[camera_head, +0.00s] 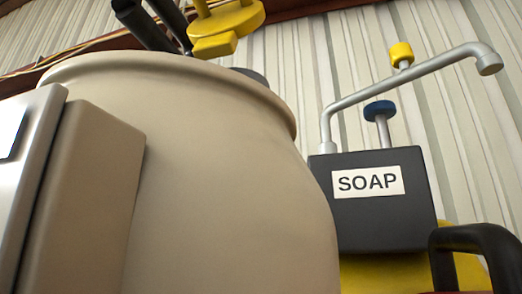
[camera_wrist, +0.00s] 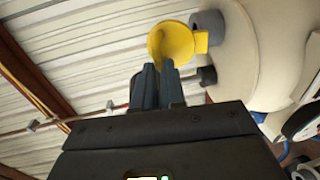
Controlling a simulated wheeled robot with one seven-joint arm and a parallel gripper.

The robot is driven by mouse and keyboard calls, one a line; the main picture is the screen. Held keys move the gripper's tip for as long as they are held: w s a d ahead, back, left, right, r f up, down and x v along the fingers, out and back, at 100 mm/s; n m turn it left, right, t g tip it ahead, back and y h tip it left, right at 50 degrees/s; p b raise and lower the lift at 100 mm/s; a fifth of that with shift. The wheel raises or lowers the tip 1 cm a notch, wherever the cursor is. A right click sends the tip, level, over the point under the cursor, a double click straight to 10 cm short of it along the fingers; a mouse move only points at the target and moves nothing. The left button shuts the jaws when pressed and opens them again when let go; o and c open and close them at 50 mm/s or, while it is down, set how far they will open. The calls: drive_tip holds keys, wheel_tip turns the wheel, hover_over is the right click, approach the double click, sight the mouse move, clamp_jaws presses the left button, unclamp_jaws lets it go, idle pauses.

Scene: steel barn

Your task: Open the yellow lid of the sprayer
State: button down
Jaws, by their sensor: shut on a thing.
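The sprayer (camera_head: 220,170) is a large beige rounded body that fills the middle of the head view. It also shows at the upper right of the wrist view (camera_wrist: 258,50). The yellow lid (camera_head: 226,22) is above its top rim, with a blocky tab on one side. In the wrist view the round yellow lid (camera_wrist: 170,42) lies just beyond my fingertips, its tab beside a grey cylindrical part (camera_wrist: 208,22). My gripper (camera_wrist: 159,68) has its fingers close together, shut on the lid's near edge. The exact contact is partly hidden by the fingers.
A black box labelled SOAP (camera_head: 372,205) with a grey spout (camera_head: 410,72) and blue and yellow knobs stands right of the sprayer. A black curved handle (camera_head: 470,240) is at the lower right. A corrugated wall (camera_head: 300,60) rises behind.

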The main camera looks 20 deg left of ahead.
drive_tip(key=shift+s+f+t+b, duration=0.75)
drive_tip(key=shift+t+b, duration=0.65)
drive_tip(key=shift+b, duration=0.65)
drive_tip(key=c, duration=1.2)
unclamp_jaws()
drive_tip(key=shift+s, duration=0.15)
drive_tip(key=s, duration=0.7)
drive_tip(key=shift+s+d+f+p, duration=0.25)
drive_tip(key=shift+f+p, duration=0.1)
drive_tip(key=shift+f, duration=0.1)
